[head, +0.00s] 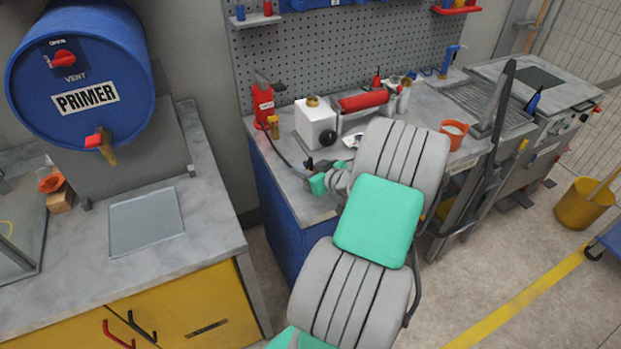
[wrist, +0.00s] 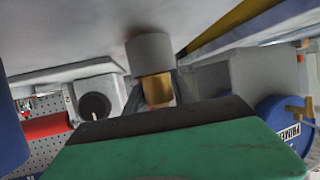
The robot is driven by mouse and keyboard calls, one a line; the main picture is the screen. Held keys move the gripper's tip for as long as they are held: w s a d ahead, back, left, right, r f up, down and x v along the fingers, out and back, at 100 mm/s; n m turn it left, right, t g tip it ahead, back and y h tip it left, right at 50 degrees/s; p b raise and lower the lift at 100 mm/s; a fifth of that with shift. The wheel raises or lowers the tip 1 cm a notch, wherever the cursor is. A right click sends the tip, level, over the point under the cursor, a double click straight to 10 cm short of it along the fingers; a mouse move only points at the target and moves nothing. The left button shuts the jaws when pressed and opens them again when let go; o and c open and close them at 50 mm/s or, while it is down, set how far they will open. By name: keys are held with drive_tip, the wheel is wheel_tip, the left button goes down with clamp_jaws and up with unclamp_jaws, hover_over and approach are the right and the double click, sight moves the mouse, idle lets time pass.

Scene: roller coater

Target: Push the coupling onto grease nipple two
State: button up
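My gripper (head: 318,183) is low over the front left of the workbench, and its fingertips are small and partly hidden in the head view. A dark hose (head: 286,158) runs from the red grease pump (head: 263,105) down to it. In the wrist view a green finger with a black pad fills the lower part. A coupling with a grey sleeve (wrist: 151,54) and a brass section (wrist: 157,90) sticks out past the pad edge. It appears held by my gripper; the far finger is hidden. I cannot make out grease nipple two in either view.
An orange cup (head: 455,132) is to the right. My arm hides part of the bench.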

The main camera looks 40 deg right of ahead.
clamp_jaws()
drive_tip(key=shift+r, duration=0.15)
